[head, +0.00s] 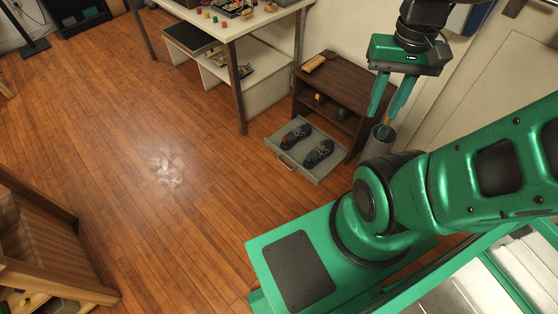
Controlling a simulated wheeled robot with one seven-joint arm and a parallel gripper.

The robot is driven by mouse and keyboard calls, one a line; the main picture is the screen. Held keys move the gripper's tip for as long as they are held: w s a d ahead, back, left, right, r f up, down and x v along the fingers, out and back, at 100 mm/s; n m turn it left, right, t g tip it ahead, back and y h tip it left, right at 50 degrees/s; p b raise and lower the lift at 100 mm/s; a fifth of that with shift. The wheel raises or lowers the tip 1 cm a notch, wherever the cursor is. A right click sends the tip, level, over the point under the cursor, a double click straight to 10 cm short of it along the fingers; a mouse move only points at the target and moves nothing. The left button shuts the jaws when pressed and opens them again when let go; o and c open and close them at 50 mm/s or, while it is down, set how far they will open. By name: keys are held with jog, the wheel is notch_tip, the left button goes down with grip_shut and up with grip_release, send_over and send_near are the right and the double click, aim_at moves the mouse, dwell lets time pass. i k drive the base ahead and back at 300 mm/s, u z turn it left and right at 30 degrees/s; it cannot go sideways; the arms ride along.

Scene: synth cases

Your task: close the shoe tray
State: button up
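The shoe tray (284,159) is a grey, shallow pull-out tray at floor level, slid out from the bottom of a dark brown wooden cabinet (345,78). Two dark shoes lie in it: the left shoe (296,136) has a red part, and the right shoe (319,153) lies beside it. A small handle (287,163) shows on the tray's front. My gripper (382,122) points down to the right of the cabinet, with its two green fingers apart. It is away from the tray, and I see nothing between its fingers.
A grey bin (377,146) with something brown in it stands below my gripper, right of the cabinet. A white-topped table (232,22) with small objects stands left of the cabinet. Wooden furniture (45,240) is at the lower left. The floor (150,130) before the tray is clear.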

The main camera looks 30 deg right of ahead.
aim_at(295, 156)
jog(key=i, duration=0.9)
jog(key=z, duration=0.05)
